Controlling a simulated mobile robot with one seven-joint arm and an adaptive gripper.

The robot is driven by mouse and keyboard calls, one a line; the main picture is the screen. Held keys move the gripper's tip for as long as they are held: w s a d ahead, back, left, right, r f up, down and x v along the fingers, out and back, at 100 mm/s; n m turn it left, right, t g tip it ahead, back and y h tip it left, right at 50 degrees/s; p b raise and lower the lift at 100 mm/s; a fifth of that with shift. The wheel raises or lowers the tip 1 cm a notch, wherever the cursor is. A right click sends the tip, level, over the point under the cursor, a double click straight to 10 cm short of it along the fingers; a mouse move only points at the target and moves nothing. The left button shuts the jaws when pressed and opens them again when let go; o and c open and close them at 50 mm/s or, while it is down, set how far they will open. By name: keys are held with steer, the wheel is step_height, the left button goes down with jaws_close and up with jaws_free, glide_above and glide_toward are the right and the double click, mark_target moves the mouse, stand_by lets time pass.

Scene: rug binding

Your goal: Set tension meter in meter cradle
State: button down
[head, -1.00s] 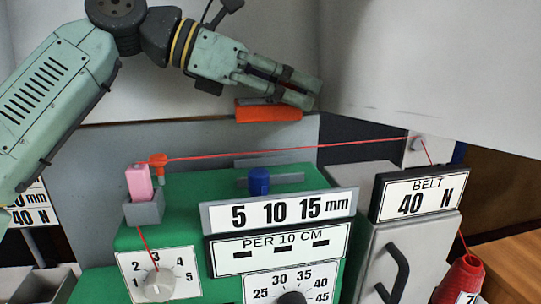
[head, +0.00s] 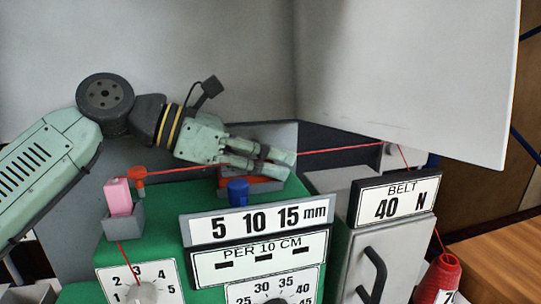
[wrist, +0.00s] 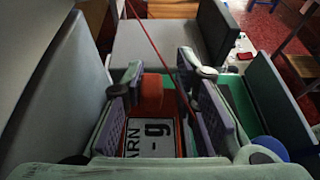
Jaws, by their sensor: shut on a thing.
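The tension meter (head: 264,184) is an orange body low behind the blue knob. In the wrist view its orange end (wrist: 152,88) and its white face marked "ARN" and "g" show between the fingers. My gripper (head: 272,166) is shut on it, reaching in from the left with fingers tilted slightly down. A low grey holder (head: 225,182), apparently the meter cradle, is on the green machine top, at the meter. The fingers and the knob hide part of it. I cannot tell whether the meter rests in it.
A red yarn (head: 340,150) runs across the machine, passing close to my fingers. A blue knob (head: 238,190) stands just in front. A pink block (head: 118,194) sits in a grey cup at left. A white panel (head: 410,80) hangs at the upper right; a red cone (head: 440,278) stands lower right.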

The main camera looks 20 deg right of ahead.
mark_target(226, 173)
steer(key=c, duration=1.3)
jaws_free()
steer(key=shift+r, duration=0.1)
steer(key=b+v, duration=0.1)
steer(key=v, duration=0.6)
steer(key=shift+a+r, duration=0.1)
steer(key=shift+a, duration=0.1)
